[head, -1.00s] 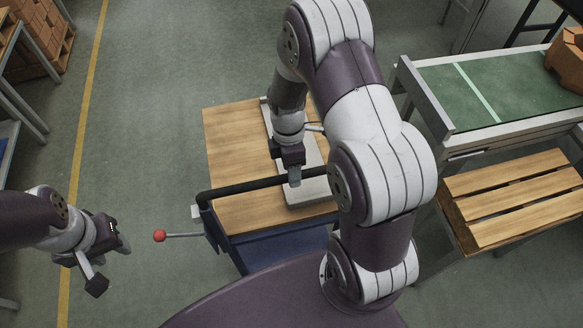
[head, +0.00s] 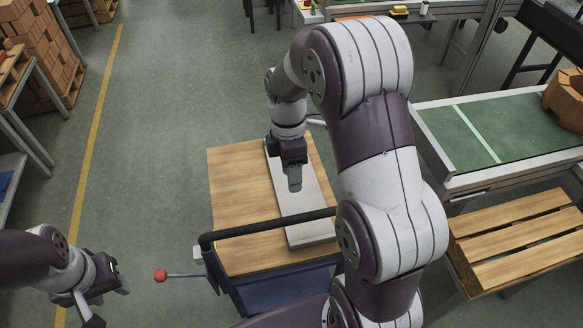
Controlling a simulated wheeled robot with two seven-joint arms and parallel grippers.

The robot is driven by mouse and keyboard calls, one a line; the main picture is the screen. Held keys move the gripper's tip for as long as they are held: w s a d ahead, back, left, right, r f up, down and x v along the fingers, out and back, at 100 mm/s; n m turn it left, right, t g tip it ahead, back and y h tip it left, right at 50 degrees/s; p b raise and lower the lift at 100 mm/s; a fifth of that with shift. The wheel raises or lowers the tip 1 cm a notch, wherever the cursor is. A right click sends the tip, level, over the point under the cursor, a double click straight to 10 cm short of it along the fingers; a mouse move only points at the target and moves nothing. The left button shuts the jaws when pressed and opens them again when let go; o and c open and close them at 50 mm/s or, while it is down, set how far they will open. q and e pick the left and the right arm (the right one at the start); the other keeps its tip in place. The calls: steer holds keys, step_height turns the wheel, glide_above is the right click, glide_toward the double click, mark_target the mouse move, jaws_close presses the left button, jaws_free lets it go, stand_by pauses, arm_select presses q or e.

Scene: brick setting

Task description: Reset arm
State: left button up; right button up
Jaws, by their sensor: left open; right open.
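My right arm reaches from the lower right over a wooden-topped cart. My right gripper (head: 294,184) points down above a flat grey slab (head: 312,205) on the cart top (head: 236,190); nothing shows between its fingers, though the arm's own links hide part of the cart. My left gripper (head: 119,281) is at the lower left, out over the floor, open and empty, apart from the cart.
The cart's black handle bar (head: 268,226) and a lever with a red knob (head: 160,276) stick out on its near side. A green-topped conveyor (head: 500,130) and a slatted pallet (head: 525,245) stand at right. Stacked bricks (head: 38,55) are at far left. Floor between is clear.

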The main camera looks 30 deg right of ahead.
stand_by(0.3)
steer(key=s+f+m+b, duration=0.1)
steer(key=m, duration=0.3)
steer(key=s+a+f+m+t+b, duration=0.1)
steer(key=f+m, duration=0.1)
steer(key=m, duration=0.2)
steer(key=s+f+m+t+b, duration=0.1)
steer(key=m, duration=0.3)
steer(key=shift+s+a+f, duration=0.2)
steer(key=shift+f, duration=0.1)
steer(key=s+a+f+m+t+b, duration=0.1)
steer(key=s+a+f+m+b, duration=0.1)
steer(key=s, duration=0.3)
steer(key=shift+s+a+m+t+h+b, duration=0.15)
steer(key=shift+a+m+t+h+b, duration=0.25)
steer(key=shift+b, duration=0.5)
steer(key=shift+s+a, duration=0.15)
